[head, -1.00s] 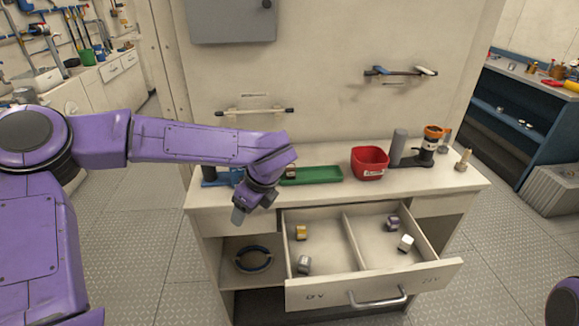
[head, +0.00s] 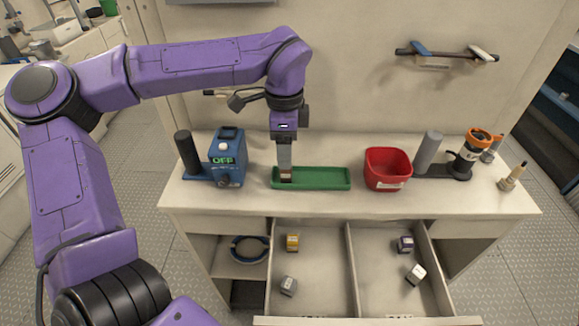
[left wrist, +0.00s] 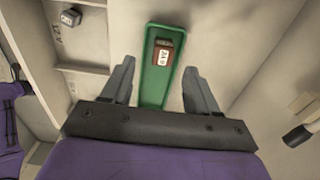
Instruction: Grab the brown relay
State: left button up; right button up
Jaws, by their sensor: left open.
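The brown relay (left wrist: 162,57), a small block with a pale label, sits in the left end of the green tray (head: 325,179) on the counter. The green tray also shows in the left wrist view (left wrist: 152,90). My left gripper (head: 285,160) points down over the tray's left end. In the left wrist view its fingers (left wrist: 159,72) are spread wide, with the relay between and beyond them; nothing is held. My right gripper is not in view.
A blue device (head: 226,160) reading OFF stands left of the tray, a red bin (head: 387,169) right of it. Below, an open drawer (head: 348,270) with a divider holds a yellow (head: 292,242), a grey (head: 288,286), a purple (head: 405,244) and a white block (head: 416,274).

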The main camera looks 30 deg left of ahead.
aim_at(286, 173)
pick_arm(q)
jog(key=f, duration=0.1)
jog(key=f+p, duration=0.1)
jog(key=f, duration=0.3)
jog(key=shift+w+a+f, duration=0.25)
jog(key=shift+a, duration=0.05)
jog(key=shift+s+f, duration=0.15)
jog(key=shift+f, duration=0.25)
jog(key=shift+s, duration=0.15)
jog(key=shift+s+d+f, duration=0.1)
jog(key=shift+s+f, duration=0.05)
jog(key=c, duration=1)
